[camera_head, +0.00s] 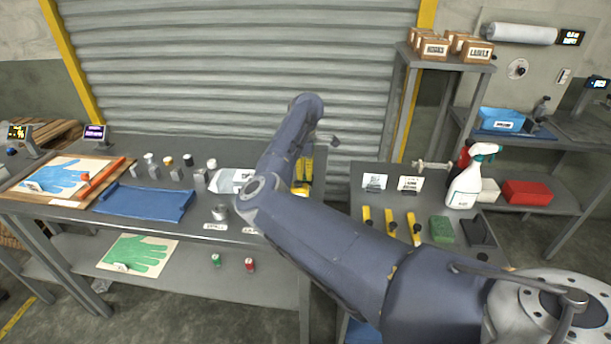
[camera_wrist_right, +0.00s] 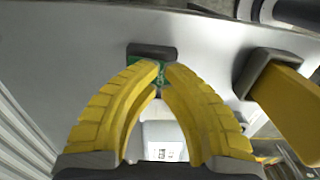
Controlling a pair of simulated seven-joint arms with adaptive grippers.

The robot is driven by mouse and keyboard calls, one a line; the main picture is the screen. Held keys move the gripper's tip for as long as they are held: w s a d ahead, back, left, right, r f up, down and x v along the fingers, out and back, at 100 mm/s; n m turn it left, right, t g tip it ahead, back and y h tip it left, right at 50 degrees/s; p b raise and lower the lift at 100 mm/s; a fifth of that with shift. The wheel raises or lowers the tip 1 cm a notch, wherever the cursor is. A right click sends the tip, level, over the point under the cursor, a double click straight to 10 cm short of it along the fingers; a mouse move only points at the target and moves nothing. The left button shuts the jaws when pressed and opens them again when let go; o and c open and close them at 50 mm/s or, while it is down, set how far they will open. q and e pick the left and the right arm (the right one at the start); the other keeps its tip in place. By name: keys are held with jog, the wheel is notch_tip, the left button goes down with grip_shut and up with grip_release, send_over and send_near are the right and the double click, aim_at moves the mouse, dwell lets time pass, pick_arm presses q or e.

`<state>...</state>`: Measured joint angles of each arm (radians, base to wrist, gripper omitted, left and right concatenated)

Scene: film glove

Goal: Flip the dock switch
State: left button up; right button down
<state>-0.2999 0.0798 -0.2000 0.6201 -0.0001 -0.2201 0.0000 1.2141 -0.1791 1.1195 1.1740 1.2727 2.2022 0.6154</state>
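My right gripper (camera_head: 304,176) is at the right end of the left bench in the head view, partly hidden by my own arm. In the right wrist view its yellow fingers (camera_wrist_right: 163,70) arch together and their tips almost meet, with nothing clearly held. A dark block with a green part (camera_wrist_right: 153,54) sits at the fingertips on a pale surface. It may be the dock switch, but I cannot be sure, nor tell whether the tips touch it. My left gripper is not in view.
A yellow bar with a dark collar (camera_wrist_right: 290,105) is close right of the fingers. The left bench holds a blue cloth (camera_head: 146,203) and several small jars. A spray bottle (camera_head: 468,183) and a green sponge (camera_head: 441,230) stand on the right bench.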

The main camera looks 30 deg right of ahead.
jog(key=shift+f, duration=0.4)
dwell(0.3)
jog(key=shift+r, duration=3.5)
jog(key=shift+d, duration=0.1)
